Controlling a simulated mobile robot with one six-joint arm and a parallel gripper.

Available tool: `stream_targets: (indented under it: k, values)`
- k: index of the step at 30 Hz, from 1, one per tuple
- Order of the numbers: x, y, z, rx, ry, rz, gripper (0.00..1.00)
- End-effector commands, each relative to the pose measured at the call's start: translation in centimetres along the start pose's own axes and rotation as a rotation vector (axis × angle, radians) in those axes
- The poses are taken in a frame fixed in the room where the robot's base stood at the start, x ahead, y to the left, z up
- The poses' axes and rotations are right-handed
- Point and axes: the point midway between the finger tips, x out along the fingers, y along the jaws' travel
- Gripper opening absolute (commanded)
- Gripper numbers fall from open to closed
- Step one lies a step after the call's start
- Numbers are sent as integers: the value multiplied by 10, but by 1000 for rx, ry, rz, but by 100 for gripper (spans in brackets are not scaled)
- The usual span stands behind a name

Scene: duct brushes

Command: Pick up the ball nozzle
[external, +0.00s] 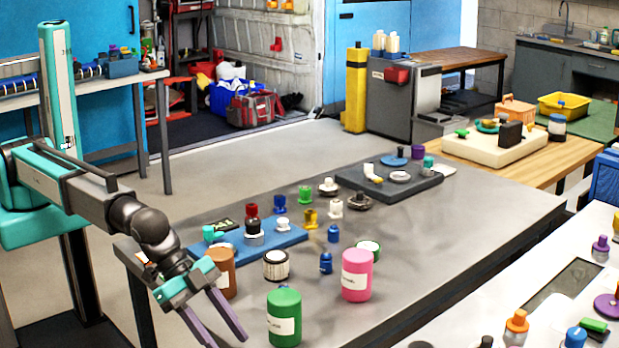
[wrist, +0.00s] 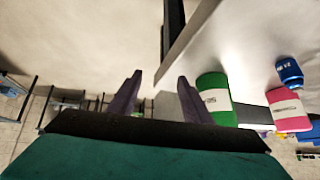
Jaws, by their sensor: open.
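Several small nozzle-like pieces stand on the grey table, and I cannot tell for sure which one is the ball nozzle. They include a red-topped dark piece (external: 252,222), a yellow piece (external: 310,218), a white piece (external: 282,223) and a blue piece (external: 326,263). A blue piece also shows at the right of the wrist view (wrist: 289,72). My gripper (external: 228,338) is open and points down at the near left edge of the table, left of the green canister (external: 284,318). In the wrist view nothing is between its purple fingers (wrist: 160,76).
A brown canister (external: 221,270) stands close behind my gripper. A pink canister (external: 356,275) and a striped-sided round container (external: 276,264) stand farther right. A blue tray (external: 262,243) and a dark tray (external: 405,190) hold small pieces.

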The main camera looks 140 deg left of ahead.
Motion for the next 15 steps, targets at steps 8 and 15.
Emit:
stream_targets:
  k: [8,15]
  values:
    - [-52,-95,-12,-135,-120,-48,45]
    - [-109,-178,-9,-267,-242,-79,45]
